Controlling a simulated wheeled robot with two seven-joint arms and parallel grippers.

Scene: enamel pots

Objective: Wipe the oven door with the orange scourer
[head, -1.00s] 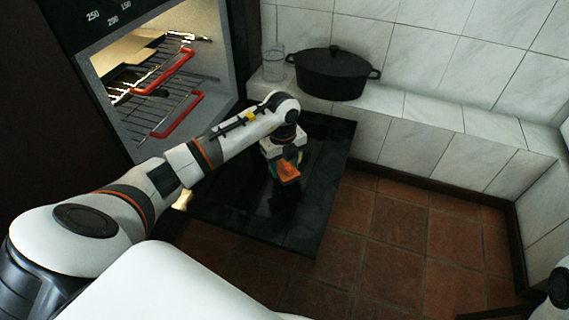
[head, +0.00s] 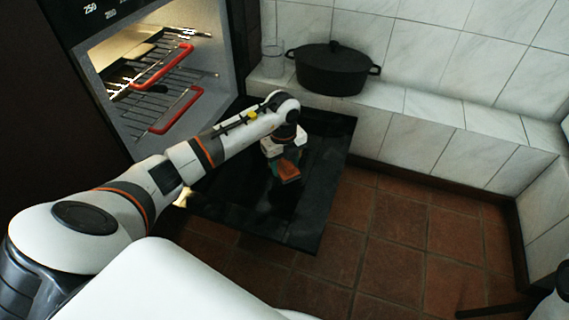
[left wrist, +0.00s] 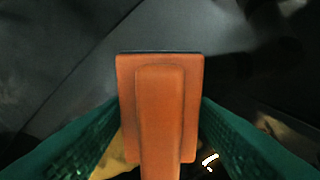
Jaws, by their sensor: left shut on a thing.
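The orange scourer (head: 289,171) is in my left gripper (head: 283,161), over the open oven door. In the left wrist view the scourer (left wrist: 160,110) shows between the two green fingers, which are shut on it. The oven door (head: 300,228) is a dark, glossy panel, folded down flat in front of the oven. The scourer's far edge is close to the dark surface; I cannot tell whether it touches. My forearm covers the door's left part.
The lit oven (head: 150,95) stands open at the left, with red-edged racks (head: 180,112) inside. A black lidded pot (head: 333,70) and a clear glass (head: 273,60) stand on the tiled ledge (head: 440,105). The tiled floor (head: 400,240) right of the door is clear.

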